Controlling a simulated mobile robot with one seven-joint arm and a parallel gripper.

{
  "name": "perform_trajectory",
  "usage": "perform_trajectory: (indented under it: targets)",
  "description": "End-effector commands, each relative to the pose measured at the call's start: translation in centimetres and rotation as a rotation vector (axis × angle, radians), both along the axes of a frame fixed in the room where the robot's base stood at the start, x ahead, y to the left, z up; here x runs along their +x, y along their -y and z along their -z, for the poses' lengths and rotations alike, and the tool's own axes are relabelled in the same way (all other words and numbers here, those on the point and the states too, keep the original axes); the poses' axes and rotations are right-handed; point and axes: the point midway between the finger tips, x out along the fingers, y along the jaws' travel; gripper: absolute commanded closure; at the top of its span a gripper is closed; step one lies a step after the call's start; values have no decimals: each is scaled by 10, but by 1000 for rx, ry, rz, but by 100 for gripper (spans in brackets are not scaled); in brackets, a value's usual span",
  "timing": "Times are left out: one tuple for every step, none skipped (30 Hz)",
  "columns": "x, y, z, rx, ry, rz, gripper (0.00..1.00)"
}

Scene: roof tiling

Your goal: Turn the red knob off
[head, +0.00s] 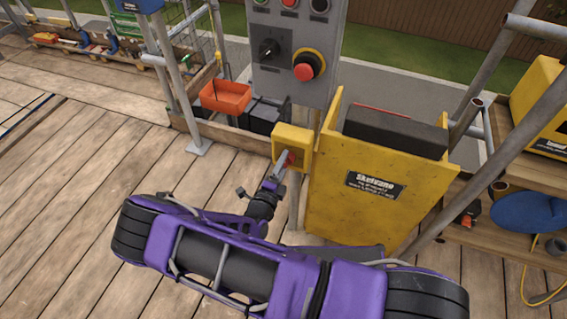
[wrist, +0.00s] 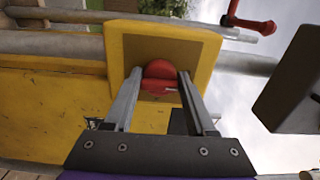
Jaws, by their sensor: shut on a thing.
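The red knob (head: 289,158) sits on the front of a yellow box (head: 293,135) fixed to a post below the grey control panel. In the wrist view the red knob (wrist: 160,76) is centred on the yellow box's face (wrist: 204,48). My gripper (head: 282,170) reaches the knob from the front. In the wrist view my gripper (wrist: 158,84) has one finger at each side of the knob and is shut on it. The fingers hide the knob's side edges.
The grey control panel (head: 290,90) above carries a black rotary switch (head: 269,50) and a red emergency button (head: 304,71). A yellow panel (head: 350,205) stands close on the right. An orange bin (head: 225,97) is to the left. Scaffold poles stand at both sides. Wooden deck (head: 90,190) is open at left.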

Motion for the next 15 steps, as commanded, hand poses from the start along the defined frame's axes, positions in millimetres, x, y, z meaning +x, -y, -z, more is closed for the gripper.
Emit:
perform_trajectory:
  targets:
    - [0,0,0,-2,-1,-1,100]
    - [0,0,0,-2,-1,-1,100]
    - [0,0,0,-2,-1,-1,100]
    - [0,0,0,-2,-1,-1,100]
    - [0,0,0,-2,-1,-1,39]
    - [0,0,0,-2,-1,-1,31]
    - [0,0,0,-2,-1,-1,26]
    - [0,0,0,-2,-1,-1,21]
    - [0,0,0,-2,-1,-1,14]
    - [0,0,0,-1,0,-1,14]
    - [0,0,0,-1,0,-1,14]
    - [0,0,0,-1,0,-1,14]
    - [0,0,0,-1,0,-1,14]
    - [0,0,0,-1,0,-1,14]
    - [0,0,0,-1,0,-1,14]
